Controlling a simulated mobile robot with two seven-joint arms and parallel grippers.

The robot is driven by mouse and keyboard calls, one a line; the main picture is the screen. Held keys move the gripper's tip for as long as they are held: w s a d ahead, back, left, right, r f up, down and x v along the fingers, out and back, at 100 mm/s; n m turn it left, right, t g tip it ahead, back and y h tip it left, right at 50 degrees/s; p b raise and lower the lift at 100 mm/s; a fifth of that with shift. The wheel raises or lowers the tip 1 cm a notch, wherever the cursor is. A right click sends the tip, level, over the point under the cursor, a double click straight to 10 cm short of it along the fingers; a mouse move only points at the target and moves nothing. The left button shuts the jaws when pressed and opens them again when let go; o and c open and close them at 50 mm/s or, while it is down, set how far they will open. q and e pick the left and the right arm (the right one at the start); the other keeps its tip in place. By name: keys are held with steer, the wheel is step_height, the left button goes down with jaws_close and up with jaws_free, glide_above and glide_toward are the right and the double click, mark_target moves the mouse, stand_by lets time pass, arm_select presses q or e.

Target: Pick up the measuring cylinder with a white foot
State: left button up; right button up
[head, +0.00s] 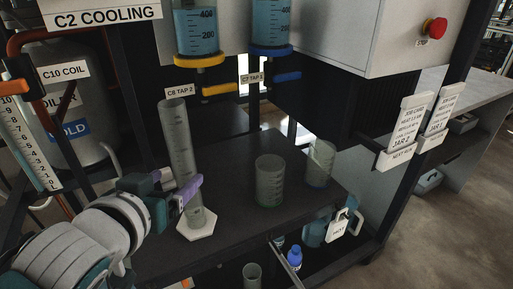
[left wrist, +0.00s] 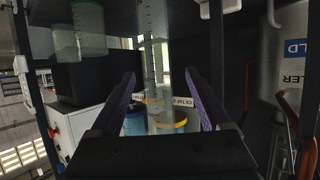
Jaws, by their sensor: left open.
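The measuring cylinder (head: 178,135) is tall, clear and graduated, and stands on its white foot (head: 198,228) on the dark shelf (head: 235,153). My left gripper (head: 187,187) comes in from the left at the cylinder's lower part, with purple fingers. In the left wrist view the gripper (left wrist: 160,88) is open, with one finger on either side of the cylinder (left wrist: 154,50). The picture there is upside down, and the foot is out of frame. I cannot tell whether either finger touches the glass. My right gripper is not in view.
A beaker with green marks (head: 269,182) and another clear beaker (head: 319,163) stand to the right on the shelf. Above hang two blue-filled vessels with a yellow tap (head: 219,89) and a blue tap (head: 287,76). A tank labelled C10 COIL (head: 85,110) is at left.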

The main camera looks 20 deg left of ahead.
mark_target(181, 177)
arm_select(q)
steer(key=x, duration=0.1)
steer(key=b+x, duration=0.1)
steer(key=x, duration=0.2)
steer(key=shift+d+f, duration=0.15)
steer(key=shift+d, duration=0.1)
steer(key=shift+w+a+b, duration=0.1)
steer(key=shift+w+b, duration=0.2)
steer(key=shift+w, duration=0.1)
jaws_close()
